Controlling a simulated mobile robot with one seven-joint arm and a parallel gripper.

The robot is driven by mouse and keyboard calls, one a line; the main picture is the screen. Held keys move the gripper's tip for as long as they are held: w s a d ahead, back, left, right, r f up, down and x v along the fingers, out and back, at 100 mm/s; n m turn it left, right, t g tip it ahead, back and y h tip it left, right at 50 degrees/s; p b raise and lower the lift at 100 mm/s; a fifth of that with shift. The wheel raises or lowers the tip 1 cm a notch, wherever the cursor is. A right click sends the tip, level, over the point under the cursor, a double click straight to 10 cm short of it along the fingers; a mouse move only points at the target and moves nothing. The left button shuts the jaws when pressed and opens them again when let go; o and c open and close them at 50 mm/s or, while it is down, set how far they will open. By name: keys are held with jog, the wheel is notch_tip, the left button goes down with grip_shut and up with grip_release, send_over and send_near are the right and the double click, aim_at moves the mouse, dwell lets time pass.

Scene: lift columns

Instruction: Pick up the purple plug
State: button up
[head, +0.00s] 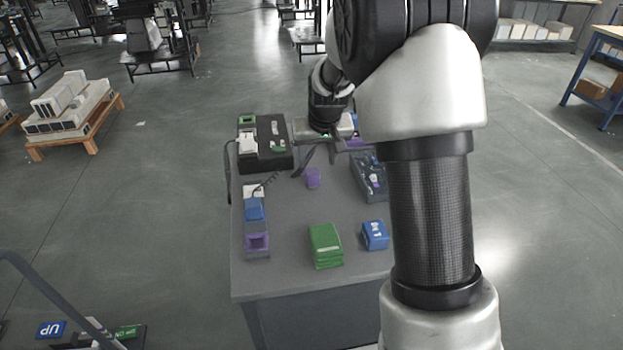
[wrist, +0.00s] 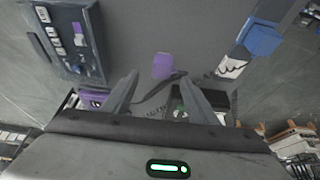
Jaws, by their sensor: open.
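A small purple plug (head: 312,177) sits on the grey table (head: 290,205), near the middle of its far half. In the wrist view the purple plug (wrist: 163,66) shows just beyond the fingertips, roughly centred between them. My gripper (head: 321,154) is above the far part of the table, behind the plug in the head view. In the wrist view its two fingers (wrist: 157,88) are apart with no object held between them. A dark cable runs close to the fingers.
A black box (head: 265,160) stands at the far left. A strip with blue and purple sockets (head: 257,255) lies along the left edge. Green blocks (head: 325,245) and a blue block (head: 374,235) are in front. A dark panel (head: 368,180) is at right. The centre is mostly clear.

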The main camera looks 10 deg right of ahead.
aim_at(312, 171)
jog(key=x, duration=0.7)
jog(key=b+x, duration=0.1)
jog(key=x, duration=0.1)
jog(key=shift+w+a, duration=0.3)
jog(key=shift+w, duration=0.1)
jog(key=c, duration=1.2)
jog(key=shift+o, duration=0.2)
jog(key=shift+r, duration=0.1)
notch_tip(312, 171, up, 10)
jog(key=shift+p, duration=0.75)
